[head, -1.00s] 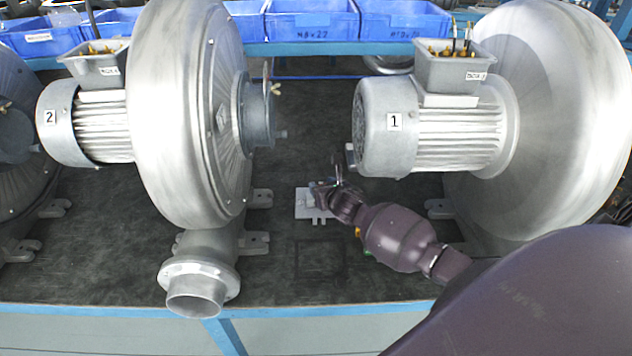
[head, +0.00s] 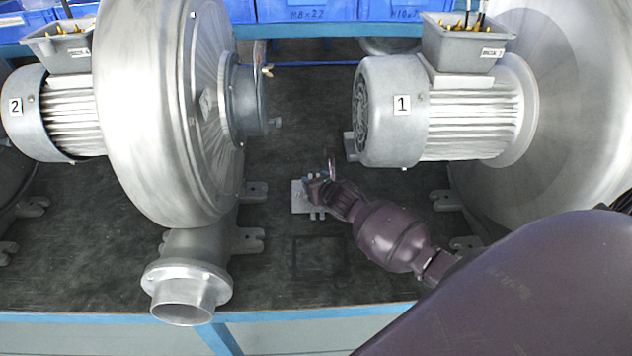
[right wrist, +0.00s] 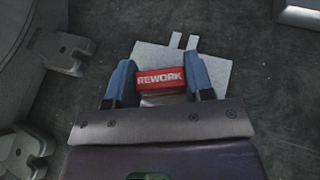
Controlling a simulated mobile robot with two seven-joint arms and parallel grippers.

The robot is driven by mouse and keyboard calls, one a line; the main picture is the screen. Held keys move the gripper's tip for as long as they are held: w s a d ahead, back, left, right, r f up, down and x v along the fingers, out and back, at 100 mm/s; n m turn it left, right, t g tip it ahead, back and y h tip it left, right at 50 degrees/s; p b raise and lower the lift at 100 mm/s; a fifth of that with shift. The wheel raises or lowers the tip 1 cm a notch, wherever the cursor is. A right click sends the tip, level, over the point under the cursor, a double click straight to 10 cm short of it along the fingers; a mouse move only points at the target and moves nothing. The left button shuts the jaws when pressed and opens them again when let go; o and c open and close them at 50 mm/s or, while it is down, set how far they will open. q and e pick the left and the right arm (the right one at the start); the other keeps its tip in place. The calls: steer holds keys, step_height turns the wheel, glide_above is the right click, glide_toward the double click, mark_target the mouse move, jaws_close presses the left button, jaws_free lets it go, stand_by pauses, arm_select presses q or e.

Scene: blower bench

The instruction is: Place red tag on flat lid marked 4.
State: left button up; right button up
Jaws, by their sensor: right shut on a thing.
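The red tag (right wrist: 160,78), printed REWORK, shows in the right wrist view between the two blue fingers of my right gripper (right wrist: 161,84). The gripper is shut on it. In the head view my right gripper (head: 314,187) is over a pale flat plate on the bench; the tag cannot be made out there. I cannot tell how high the tag is above the plate. No flat lid with a readable 4 shows in either view. My left gripper is not in view.
The pale plate (right wrist: 212,70) has two prongs. Blower motor 1 (head: 440,115) stands to the right, blower motor 2 (head: 65,115) to the left. A flanged pipe (head: 187,290) is at the front left. Blue bins (head: 305,12) line the back. Dark bench (head: 330,285) is clear in front.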

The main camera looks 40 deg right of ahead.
steer(key=shift+f, duration=0.2)
steer(key=o, duration=1)
steer(key=shift+r, duration=0.25)
steer(key=p+v, duration=0.1)
steer(key=v, duration=0.6)
steer(key=shift+s, duration=0.25)
steer(key=shift+a, duration=0.1)
